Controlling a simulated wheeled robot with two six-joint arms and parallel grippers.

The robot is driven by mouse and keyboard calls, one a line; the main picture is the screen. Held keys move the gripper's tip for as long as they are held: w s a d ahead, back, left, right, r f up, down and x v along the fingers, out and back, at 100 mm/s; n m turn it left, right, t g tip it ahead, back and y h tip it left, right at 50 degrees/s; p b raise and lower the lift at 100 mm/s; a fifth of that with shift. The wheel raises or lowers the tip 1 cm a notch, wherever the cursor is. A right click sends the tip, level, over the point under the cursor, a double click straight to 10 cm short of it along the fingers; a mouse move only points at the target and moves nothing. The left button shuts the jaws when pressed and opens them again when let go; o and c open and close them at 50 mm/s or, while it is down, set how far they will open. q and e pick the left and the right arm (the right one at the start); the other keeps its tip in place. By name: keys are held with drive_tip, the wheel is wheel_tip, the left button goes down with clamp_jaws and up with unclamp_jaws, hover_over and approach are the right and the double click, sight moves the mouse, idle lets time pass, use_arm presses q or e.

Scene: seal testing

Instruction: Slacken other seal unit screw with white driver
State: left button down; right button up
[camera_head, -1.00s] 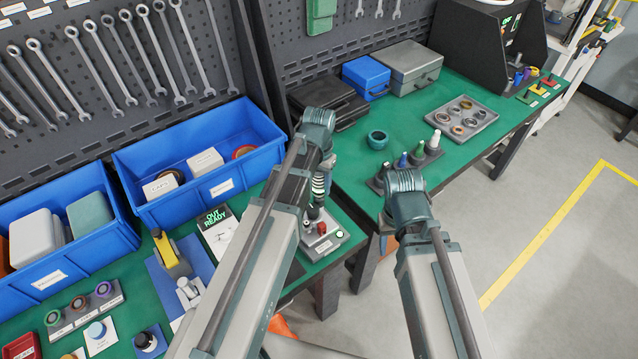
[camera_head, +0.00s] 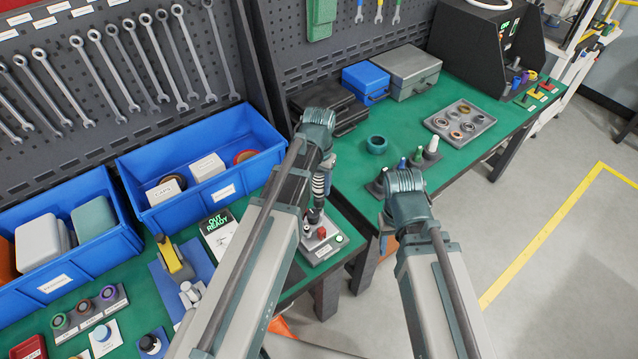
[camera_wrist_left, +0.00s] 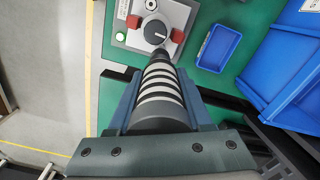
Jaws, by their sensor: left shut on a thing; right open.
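In the left wrist view, my left gripper (camera_wrist_left: 158,118) is shut on a driver with white and black bands (camera_wrist_left: 160,88). The driver's dark tip end points at the round slotted screw (camera_wrist_left: 155,32) of a grey seal unit (camera_wrist_left: 125,12) with red blocks on both sides. I cannot tell whether tip and screw touch. In the head view the banded driver (camera_head: 319,184) stands nearly upright over the seal unit (camera_head: 328,251) near the bench edge. My left gripper's fingers are hidden there behind my arm. My right gripper's fingers are hidden behind my right arm.
A stand with blue, green and white-tipped pieces (camera_head: 432,148) is just behind my right arm. A teal ring (camera_head: 377,144) and a grey parts tray (camera_head: 482,129) lie on the green bench. Blue bins (camera_head: 155,215) stand left. A small blue tray (camera_wrist_left: 218,48) is beside the unit.

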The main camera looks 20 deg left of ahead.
sight(319, 174)
use_arm(q)
drive_tip(key=shift+r+p, duration=2.05)
drive_tip(key=shift+r, duration=0.25)
drive_tip(key=shift+s+f, duration=0.1)
drive_tip(key=shift+s, duration=0.05)
